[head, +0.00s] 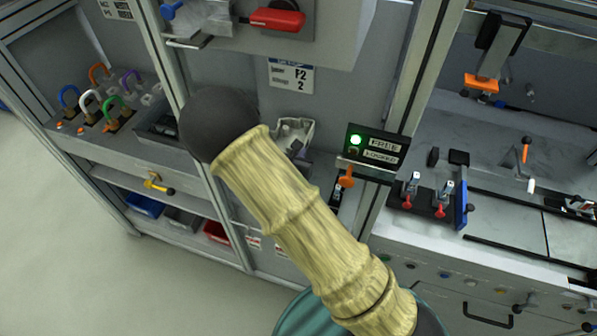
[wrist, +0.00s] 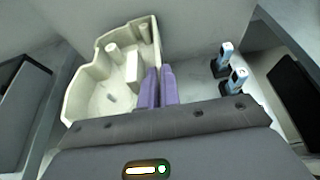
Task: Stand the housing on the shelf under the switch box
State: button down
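The housing (wrist: 112,85) is a pale beige open casting with raised walls and posts inside. It fills the left middle of the wrist view. In the head view the housing (head: 296,132) shows just right of my dark wrist, partly hidden by my arm. My gripper (wrist: 160,84) has purple fingers close together on the housing's right wall, pinching it. The switch box (head: 290,30) is grey with a red handle and hangs above the housing in the head view. My arm hides most of the shelf below, so contact between the housing and shelf cannot be told.
Right of the housing is a panel (head: 374,150) with a lit green lamp beside FREE, and an orange knob (head: 347,178) below. A cabinet post (head: 425,75) stands right of it. Coloured padlocks (head: 92,98) stand at left. Two blue-topped fittings (wrist: 231,66) stand right of my fingers.

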notch_tip(320, 180, down, 5)
jog(key=b, duration=0.3)
jog(key=shift+s, duration=0.15)
notch_tip(320, 180, down, 5)
jog(key=b, duration=0.3)
jog(key=shift+r, duration=0.2)
jog(key=shift+a+f, duration=0.1)
jog(key=shift+f, duration=0.05)
jog(key=shift+w, duration=0.25)
jog(key=c, duration=2)
grip_release()
jog(key=shift+f, duration=0.1)
jog(key=o, duration=0.4)
